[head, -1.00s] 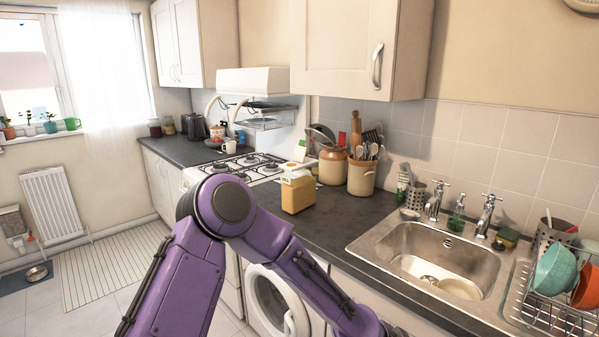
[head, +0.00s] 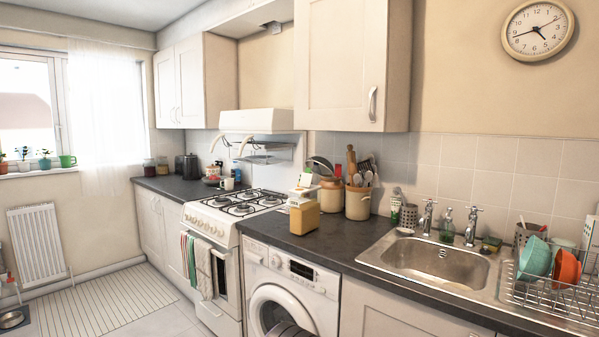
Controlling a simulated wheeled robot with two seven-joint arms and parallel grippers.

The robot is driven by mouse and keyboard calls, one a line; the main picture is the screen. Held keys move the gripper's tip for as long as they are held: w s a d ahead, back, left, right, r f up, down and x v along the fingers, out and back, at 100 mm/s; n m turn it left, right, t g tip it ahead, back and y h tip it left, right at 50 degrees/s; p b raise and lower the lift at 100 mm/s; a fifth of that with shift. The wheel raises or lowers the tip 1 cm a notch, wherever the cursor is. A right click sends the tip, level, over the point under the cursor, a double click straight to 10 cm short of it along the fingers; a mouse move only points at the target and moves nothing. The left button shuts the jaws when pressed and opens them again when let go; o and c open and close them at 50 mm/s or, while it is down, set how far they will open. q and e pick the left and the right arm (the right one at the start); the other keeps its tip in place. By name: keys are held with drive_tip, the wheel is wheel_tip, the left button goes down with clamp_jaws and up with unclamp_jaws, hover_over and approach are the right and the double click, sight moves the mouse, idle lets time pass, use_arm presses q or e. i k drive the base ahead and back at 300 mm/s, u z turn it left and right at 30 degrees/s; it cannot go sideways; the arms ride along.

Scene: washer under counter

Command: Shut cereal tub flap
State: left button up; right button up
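The cereal tub (head: 304,219) is a yellow box with a pale lid (head: 301,196). It stands upright on the dark counter, just right of the hob and above the washer. A small pale piece stands up above the lid and looks like the raised flap (head: 305,181). At this size I cannot tell its exact angle. Neither of my grippers can be made out in the head view, and nothing touches the tub.
Crocks (head: 358,202) with wooden utensils stand behind and right of the tub. The gas hob (head: 240,203) is to its left. The sink (head: 425,262) and a dish rack (head: 555,295) with bowls are to the right. The counter in front of the tub is clear.

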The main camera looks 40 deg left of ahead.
sight(306, 178)
drive_tip(key=u, duration=0.25)
drive_tip(key=i, duration=0.8)
drive_tip(key=u, duration=0.5)
